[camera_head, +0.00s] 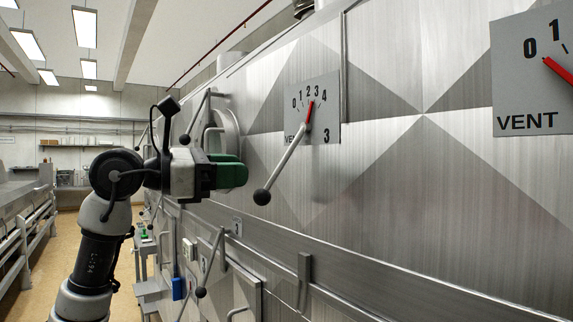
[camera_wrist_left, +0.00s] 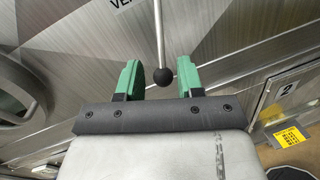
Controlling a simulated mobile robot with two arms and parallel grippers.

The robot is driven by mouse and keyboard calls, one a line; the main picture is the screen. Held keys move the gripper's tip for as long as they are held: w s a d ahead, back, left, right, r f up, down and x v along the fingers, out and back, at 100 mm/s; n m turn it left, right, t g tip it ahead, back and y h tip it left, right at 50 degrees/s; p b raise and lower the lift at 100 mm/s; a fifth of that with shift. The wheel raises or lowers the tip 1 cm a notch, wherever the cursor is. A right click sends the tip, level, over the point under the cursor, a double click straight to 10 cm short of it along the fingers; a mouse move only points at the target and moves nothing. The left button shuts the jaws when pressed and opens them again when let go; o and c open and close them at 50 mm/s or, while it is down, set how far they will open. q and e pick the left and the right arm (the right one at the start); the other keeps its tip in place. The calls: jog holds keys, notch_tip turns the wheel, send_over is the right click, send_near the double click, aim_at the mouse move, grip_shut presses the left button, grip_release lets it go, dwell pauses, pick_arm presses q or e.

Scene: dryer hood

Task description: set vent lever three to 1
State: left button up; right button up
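The dial plate of vent lever three (camera_head: 327,108) is on the brushed metal wall, marked 0 to 4, with a 3 at its lower right. Its red pointer (camera_head: 309,113) points up, around 2 to 3. The vent lever (camera_head: 286,160) slants down and left from the dial to a black ball knob (camera_head: 262,197). My left gripper (camera_head: 240,174) has green fingers and is just left of the knob. In the left wrist view, the gripper (camera_wrist_left: 160,70) is open, and the knob (camera_wrist_left: 161,76) appears in line with the gap, without visible contact. My right gripper is not in view.
Another vent dial (camera_head: 535,75) is at the right edge. A rail (camera_head: 400,290) runs along the wall below the lever. Another lever with a black ball (camera_head: 201,292) is lower left. The floor aisle (camera_head: 50,250) at the left is open.

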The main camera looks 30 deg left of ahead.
aim_at(278, 170)
pick_arm(q)
jog(key=p+x, duration=0.1)
jog(key=x, duration=0.1)
jog(key=p+x, duration=0.1)
jog(key=x, duration=0.2)
jog(key=shift+r, duration=0.2)
jog(key=p+x, duration=0.1)
jog(key=x, duration=0.2)
jog(key=shift+w+f, duration=0.1)
jog(key=shift+w, duration=0.05)
jog(key=shift+d, duration=0.1)
jog(key=shift+f, duration=0.1)
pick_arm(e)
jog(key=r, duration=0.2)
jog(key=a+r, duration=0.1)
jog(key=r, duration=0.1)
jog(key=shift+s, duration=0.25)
pick_arm(q)
grip_shut()
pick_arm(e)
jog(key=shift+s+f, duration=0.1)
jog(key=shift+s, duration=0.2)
